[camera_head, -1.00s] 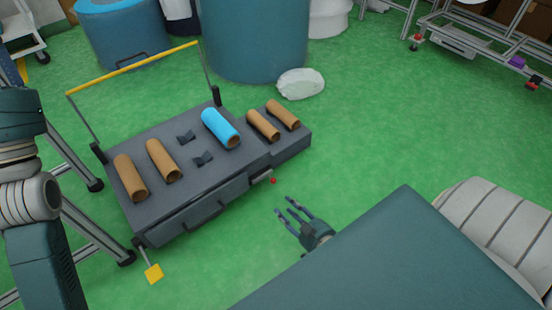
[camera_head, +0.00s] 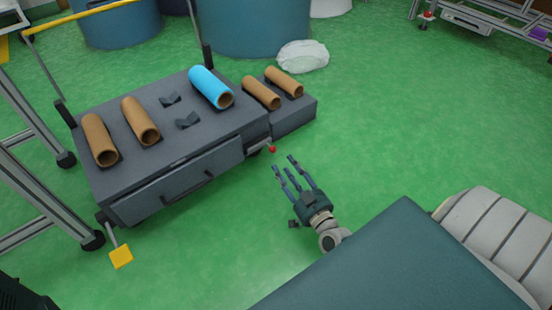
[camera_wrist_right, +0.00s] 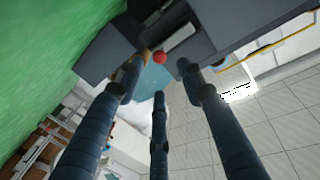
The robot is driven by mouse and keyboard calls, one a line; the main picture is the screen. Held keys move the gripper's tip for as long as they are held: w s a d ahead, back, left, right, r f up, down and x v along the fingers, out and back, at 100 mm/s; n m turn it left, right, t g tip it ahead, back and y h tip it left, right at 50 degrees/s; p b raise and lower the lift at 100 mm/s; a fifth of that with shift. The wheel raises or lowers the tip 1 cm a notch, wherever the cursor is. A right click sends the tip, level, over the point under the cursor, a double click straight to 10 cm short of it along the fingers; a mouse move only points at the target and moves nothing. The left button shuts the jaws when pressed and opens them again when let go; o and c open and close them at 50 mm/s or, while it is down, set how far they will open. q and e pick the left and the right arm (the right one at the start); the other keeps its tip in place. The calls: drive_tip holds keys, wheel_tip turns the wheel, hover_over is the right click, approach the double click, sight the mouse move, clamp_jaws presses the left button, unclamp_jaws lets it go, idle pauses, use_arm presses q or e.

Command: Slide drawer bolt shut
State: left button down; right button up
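The drawer (camera_head: 160,188) is in the front side of a dark grey cart (camera_head: 215,127), left of centre in the head view. I cannot tell if it is fully closed. The bolt (camera_head: 259,145), a small light bar with a red knob (camera_head: 272,149), sits at the drawer's right end. My right gripper (camera_head: 284,166) is open and empty, just below and right of the knob, fingers pointing toward the cart. In the right wrist view the red knob (camera_wrist_right: 159,57) appears between the spread fingertips (camera_wrist_right: 161,73), with a gap visible. My left gripper is out of view.
Brown tubes (camera_head: 141,121) and a blue tube (camera_head: 211,87) lie on the cart. A yellow pedal (camera_head: 121,257) sticks out at its lower left. A white bag (camera_head: 302,56) lies behind. Green floor (camera_head: 400,130) is clear to the right.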

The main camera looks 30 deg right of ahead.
sight(274, 152)
drive_tip(key=w+b, duration=0.1)
drive_tip(key=w, duration=0.1)
drive_tip(key=w+b, duration=0.1)
drive_tip(key=w, duration=0.2)
drive_tip(key=w+d+b, duration=0.1)
drive_tip(key=w, duration=0.1)
drive_tip(key=shift+w+f+b, duration=0.1)
drive_tip(key=shift+w+b, duration=0.05)
drive_tip(key=shift+b, duration=0.15)
clamp_jaws()
